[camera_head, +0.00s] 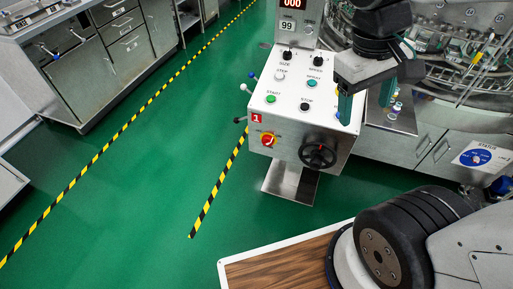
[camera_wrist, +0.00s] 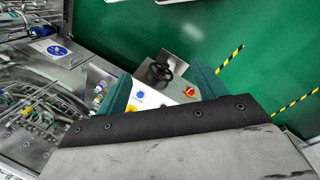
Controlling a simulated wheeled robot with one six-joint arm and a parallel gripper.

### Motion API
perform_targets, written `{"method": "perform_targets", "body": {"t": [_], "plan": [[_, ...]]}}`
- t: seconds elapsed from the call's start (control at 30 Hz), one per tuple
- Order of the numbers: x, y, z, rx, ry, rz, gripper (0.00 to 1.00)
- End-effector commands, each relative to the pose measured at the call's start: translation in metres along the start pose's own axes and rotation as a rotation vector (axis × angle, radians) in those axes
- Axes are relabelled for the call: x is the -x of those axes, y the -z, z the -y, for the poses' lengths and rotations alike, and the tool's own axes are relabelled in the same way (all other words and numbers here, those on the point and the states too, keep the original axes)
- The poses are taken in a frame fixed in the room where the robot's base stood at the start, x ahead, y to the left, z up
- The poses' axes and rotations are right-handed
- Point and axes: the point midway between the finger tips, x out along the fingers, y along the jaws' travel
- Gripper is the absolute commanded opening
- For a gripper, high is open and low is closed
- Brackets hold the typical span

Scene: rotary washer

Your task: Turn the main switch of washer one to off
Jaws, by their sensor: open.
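My gripper (camera_head: 366,105) is open and empty, with green fingers pointing down beside the right edge of the control box. In the head view it is to the right of the switch and higher. In the wrist view the gripper (camera_wrist: 160,88) spans the box. The knob's exact setting is too small to read.
A black handwheel (camera_head: 317,156) juts from the box right of the switch. Buttons, including a green one (camera_head: 271,99), cover the sloped top. Small vials (camera_head: 395,110) stand near my fingers on the washer side. Green floor (camera_head: 140,180) lies open to the left.

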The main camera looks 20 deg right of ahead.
Motion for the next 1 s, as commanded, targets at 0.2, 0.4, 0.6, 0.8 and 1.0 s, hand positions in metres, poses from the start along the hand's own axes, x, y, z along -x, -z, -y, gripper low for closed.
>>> {"method": "perform_targets", "body": {"t": [0.2, 0.4, 0.6, 0.8, 1.0], "plan": [[-0.024, 0.056, -0.028, 0.185, -0.257, 0.231, 0.69], [-0.051, 0.116, -0.041, 0.373, -0.502, 0.396, 0.69], [-0.088, 0.185, -0.037, 0.584, -0.754, 0.523, 0.69], [-0.143, 0.252, -0.014, 0.815, -1.007, 0.604, 0.69], [-0.216, 0.307, 0.029, 1.066, -1.252, 0.636, 0.69]]}}
